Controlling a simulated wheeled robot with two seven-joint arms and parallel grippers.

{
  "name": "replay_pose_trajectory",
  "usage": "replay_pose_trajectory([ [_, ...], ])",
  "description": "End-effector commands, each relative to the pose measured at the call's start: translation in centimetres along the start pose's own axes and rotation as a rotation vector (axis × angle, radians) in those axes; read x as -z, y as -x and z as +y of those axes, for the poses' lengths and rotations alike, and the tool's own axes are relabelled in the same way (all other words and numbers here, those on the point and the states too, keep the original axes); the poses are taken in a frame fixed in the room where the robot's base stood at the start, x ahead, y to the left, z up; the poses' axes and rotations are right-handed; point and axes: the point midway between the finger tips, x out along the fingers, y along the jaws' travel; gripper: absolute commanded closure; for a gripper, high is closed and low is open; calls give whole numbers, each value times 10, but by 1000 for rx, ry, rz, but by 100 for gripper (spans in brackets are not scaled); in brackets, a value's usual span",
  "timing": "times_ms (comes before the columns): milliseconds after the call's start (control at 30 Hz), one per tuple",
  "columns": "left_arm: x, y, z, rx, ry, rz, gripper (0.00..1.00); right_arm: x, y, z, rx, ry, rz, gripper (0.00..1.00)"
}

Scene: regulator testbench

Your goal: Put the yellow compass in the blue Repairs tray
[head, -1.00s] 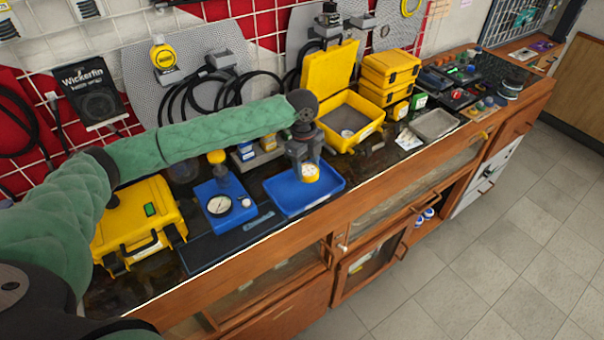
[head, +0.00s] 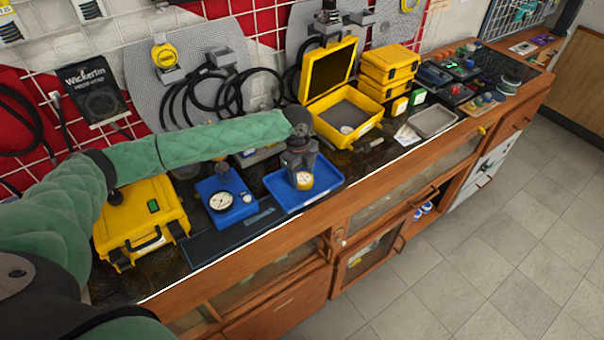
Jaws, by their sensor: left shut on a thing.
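The yellow compass (head: 304,181), with a pale round face, is in the head view over the blue tray (head: 328,191). My left gripper (head: 301,172) comes down from above and is shut on the compass. The compass is low, within the tray's outline. I cannot tell whether it touches the tray floor. The gripper hides part of the tray's back. My right gripper is not in view.
A blue gauge block (head: 238,210) stands left of the tray, with a closed yellow case (head: 128,222) farther left. An open yellow case (head: 325,127) is behind right. A grey tray (head: 433,121) sits farther right. The bench front edge is close.

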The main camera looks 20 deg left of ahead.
Motion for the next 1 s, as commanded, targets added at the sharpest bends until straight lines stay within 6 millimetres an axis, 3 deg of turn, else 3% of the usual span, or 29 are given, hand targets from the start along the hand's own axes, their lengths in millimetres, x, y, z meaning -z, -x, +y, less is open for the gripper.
replay_pose_trajectory([
  [67, 0, -2, 0, -1, 0, 0, 71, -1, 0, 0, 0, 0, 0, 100],
  [100, 0, -2, 0, 0, 0, 0, 40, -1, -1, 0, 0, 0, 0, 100],
  [200, 0, -2, 0, 0, 0, 0, 26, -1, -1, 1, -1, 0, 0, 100],
  [633, 0, 7, 0, 0, 0, -1, 26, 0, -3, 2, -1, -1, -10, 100],
  [1000, -1, 63, -1, 2, 0, -1, 26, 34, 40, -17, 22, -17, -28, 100],
])
